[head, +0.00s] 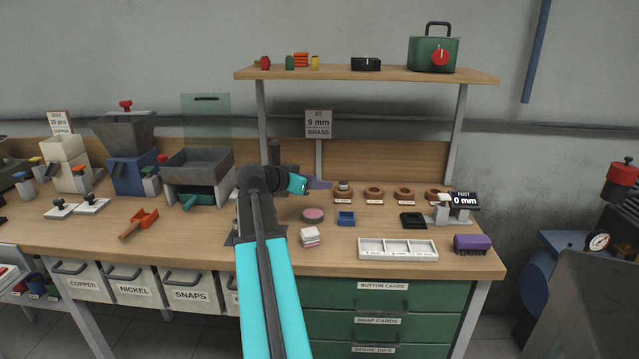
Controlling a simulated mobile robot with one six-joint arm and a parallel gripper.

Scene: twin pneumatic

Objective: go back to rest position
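My arm, cyan with dark joints, reaches up from the bottom centre of the head view over the workbench (190,225). My gripper (322,184) is small and purple at its tip. It points right, close to the leftmost of several brown ring-shaped pieces (343,195) that stand in a labelled row. A small grey part sits on that leftmost piece. I cannot tell whether the gripper touches it, or whether its fingers are open or shut.
Near the arm lie a pink round pad (313,215), a blue tray (346,218) and a stack of cards (309,237). A white three-part tray (397,249) and a purple brush (472,244) are at the front right.

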